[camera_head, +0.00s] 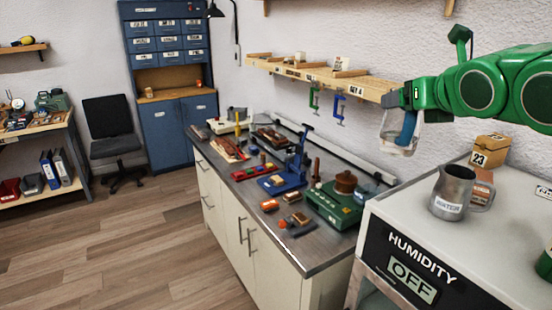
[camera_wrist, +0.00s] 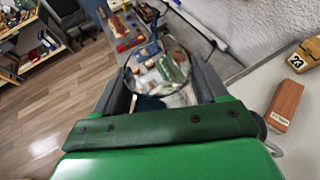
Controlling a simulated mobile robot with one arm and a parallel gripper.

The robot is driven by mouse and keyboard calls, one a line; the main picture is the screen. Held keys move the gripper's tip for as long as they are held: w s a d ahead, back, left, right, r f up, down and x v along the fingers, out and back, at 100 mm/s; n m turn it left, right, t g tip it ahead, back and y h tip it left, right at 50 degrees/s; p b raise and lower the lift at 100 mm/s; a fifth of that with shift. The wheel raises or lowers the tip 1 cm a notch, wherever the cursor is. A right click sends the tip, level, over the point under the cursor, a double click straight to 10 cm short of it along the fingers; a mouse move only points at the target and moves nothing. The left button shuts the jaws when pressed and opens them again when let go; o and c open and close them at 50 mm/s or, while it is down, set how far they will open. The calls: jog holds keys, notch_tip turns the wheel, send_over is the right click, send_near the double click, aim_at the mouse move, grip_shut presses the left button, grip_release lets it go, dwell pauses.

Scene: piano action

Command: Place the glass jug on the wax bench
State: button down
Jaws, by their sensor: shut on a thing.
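My gripper (camera_head: 405,126) is shut on the clear glass jug (camera_head: 398,147) and holds it in the air, in front of the wall. In the wrist view the jug's round rim (camera_wrist: 127,72) shows between the two dark fingers (camera_wrist: 162,90), and the scene shows through the glass. The jug looks roughly upright and apart from any surface. A grey-topped bench (camera_head: 323,245) with pale cabinet doors stands below and left of it. I cannot read a label that marks it as the wax bench.
The bench carries a green device (camera_head: 336,207), a blue press (camera_head: 284,181), and several small blocks. A metal water pitcher (camera_head: 457,189) and a date block (camera_head: 490,150) stand on the white humidity cabinet (camera_head: 405,205). A wooden shelf (camera_head: 320,76) runs above the bench. The bench's front right corner is clear.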

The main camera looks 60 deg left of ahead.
jog(key=shift+s+a+n+g+y, duration=0.3)
jog(key=shift+s+a+n+g, duration=0.55)
jog(key=shift+s+a, duration=1.65)
jog(key=shift+s+a+n+g+y, duration=0.3)
jog(key=shift+s+a+n+g, duration=0.8)
jog(key=shift+s, duration=2.5)
notch_tip(320, 180, down, 28)
jog(key=f, duration=0.1)
jog(key=w+a+f, duration=0.7)
jog(key=a+f, duration=0.2)
jog(key=a, duration=0.3)
jog(key=shift+f+m, duration=0.2)
jog(key=shift+m, duration=0.15)
jog(key=shift+a+f, duration=0.15)
jog(key=shift+f, duration=0.75)
jog(key=shift+a+f, duration=0.15)
jog(key=shift+f, duration=0.75)
jog(key=shift+f, duration=0.1)
jog(key=shift+c, duration=0.2)
grip_release()
